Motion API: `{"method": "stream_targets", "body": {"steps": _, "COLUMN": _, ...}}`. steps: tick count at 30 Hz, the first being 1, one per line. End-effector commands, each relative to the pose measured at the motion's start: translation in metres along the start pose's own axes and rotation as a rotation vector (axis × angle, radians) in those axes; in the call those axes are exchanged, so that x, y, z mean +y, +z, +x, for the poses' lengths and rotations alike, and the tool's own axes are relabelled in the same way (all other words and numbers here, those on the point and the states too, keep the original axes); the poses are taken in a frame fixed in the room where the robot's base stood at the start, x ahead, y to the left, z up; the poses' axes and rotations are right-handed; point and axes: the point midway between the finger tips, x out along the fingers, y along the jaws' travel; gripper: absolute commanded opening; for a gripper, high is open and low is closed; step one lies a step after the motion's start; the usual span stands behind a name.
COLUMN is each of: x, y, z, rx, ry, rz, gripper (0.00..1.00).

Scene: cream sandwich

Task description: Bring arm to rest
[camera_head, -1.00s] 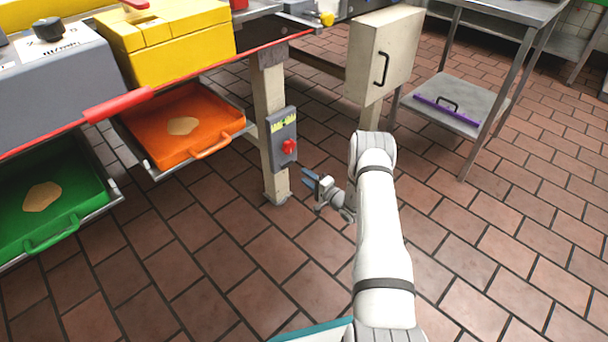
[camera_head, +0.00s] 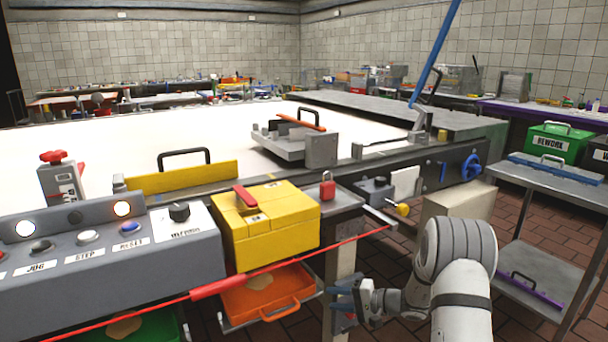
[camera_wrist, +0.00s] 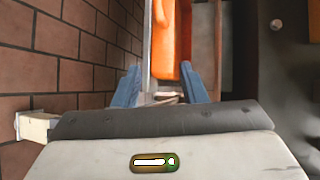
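My arm (camera_head: 462,275) shows white and grey at the bottom right of the head view, bent at its elbow. My gripper (camera_head: 342,298) has blue fingers and hangs beside the table post, below the table's front edge. In the wrist view my gripper (camera_wrist: 160,88) has its two blue fingers spread apart, with nothing held between them. The orange tray (camera_wrist: 172,45) shows beyond the fingers there. I cannot tell the exact distance from the fingers to the tray or the post.
A red cord (camera_head: 300,258) runs along the front. A metal cart (camera_head: 550,185) stands at right. Tiled floor (camera_wrist: 60,60) is open on the wrist view's left.

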Motion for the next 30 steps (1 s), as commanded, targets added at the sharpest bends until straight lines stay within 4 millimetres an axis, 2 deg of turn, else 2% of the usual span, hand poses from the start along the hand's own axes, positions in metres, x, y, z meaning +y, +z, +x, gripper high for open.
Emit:
{"method": "stream_targets", "body": {"steps": 1, "x": -0.044, "y": 0.021, "z": -0.009, "rx": -0.048, "ry": 0.045, "rz": -0.017, "gripper": 0.38}}
{"method": "stream_targets", "body": {"steps": 3, "x": -0.077, "y": 0.049, "z": -0.018, "rx": -0.110, "ry": 0.117, "rz": -0.028, "gripper": 0.38}}
{"method": "stream_targets", "body": {"steps": 8, "x": -0.144, "y": 0.112, "z": -0.047, "rx": -0.219, "ry": 0.297, "rz": -0.069, "gripper": 0.38}}
{"method": "stream_targets", "body": {"steps": 12, "x": -0.192, "y": 0.163, "z": -0.080, "rx": -0.276, "ry": 0.465, "rz": -0.117, "gripper": 0.38}}
{"method": "stream_targets", "body": {"steps": 17, "x": -0.238, "y": 0.216, "z": -0.124, "rx": -0.298, "ry": 0.663, "rz": -0.188, "gripper": 0.38}}
{"method": "stream_targets", "body": {"steps": 21, "x": -0.273, "y": 0.255, "z": -0.167, "rx": -0.277, "ry": 0.833, "rz": -0.265, "gripper": 0.38}}
{"method": "stream_targets", "body": {"steps": 27, "x": -0.315, "y": 0.297, "z": -0.230, "rx": -0.191, "ry": 1.053, "rz": -0.393, "gripper": 0.38}}
{"method": "stream_targets", "body": {"steps": 30, "x": -0.331, "y": 0.311, "z": -0.256, "rx": -0.134, "ry": 1.138, "rz": -0.452, "gripper": 0.38}}
